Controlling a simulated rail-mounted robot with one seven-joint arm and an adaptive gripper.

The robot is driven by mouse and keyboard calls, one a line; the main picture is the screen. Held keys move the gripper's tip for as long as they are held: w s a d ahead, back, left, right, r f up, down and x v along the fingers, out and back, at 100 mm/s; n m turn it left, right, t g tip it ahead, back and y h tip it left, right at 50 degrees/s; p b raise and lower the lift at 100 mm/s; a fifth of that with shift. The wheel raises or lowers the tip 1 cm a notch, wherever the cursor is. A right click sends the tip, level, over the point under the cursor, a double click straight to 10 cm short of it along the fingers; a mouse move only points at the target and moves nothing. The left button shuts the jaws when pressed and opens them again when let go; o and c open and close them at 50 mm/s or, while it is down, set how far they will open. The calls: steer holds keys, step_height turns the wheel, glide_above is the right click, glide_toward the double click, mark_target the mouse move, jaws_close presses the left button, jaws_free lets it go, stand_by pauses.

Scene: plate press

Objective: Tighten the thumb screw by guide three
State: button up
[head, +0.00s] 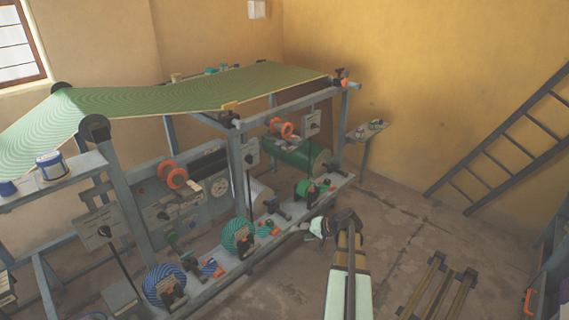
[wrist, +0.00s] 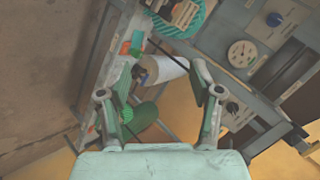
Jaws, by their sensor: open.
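My gripper (wrist: 158,94) is open in the wrist view, with its two fingers wide apart and nothing held. In the head view my gripper (head: 317,228) hangs in front of the right part of the machine's lower rail (head: 265,236). A small orange part (wrist: 125,48) and a green part (wrist: 137,38) sit on the rail in the wrist view, beyond the left finger. Similar small red and green parts (head: 268,229) show on the rail in the head view. I cannot tell which of these is guide three's thumb screw, and no label is readable.
Striped discs stand along the rail: blue (head: 165,286), teal (head: 238,235) and green (head: 307,189). A white roller (wrist: 165,68) and a dark green roller (head: 297,155) lie behind. Floor between is clear.

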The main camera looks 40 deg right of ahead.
steer(key=w+d+r+t+h, duration=0.1)
steer(key=w+d+r+t, duration=0.25)
steer(key=d+r, duration=0.7)
steer(key=n+t, duration=0.3)
steer(key=t, duration=0.2)
glide_toward(289, 151)
steer(key=w, duration=0.3)
steer(key=w+a+p, duration=0.1)
steer(key=w, duration=0.3)
steer(key=w+a+p, duration=0.1)
steer(key=w, duration=0.2)
steer(key=shift+w, duration=0.4)
steer(key=c, duration=1.2)
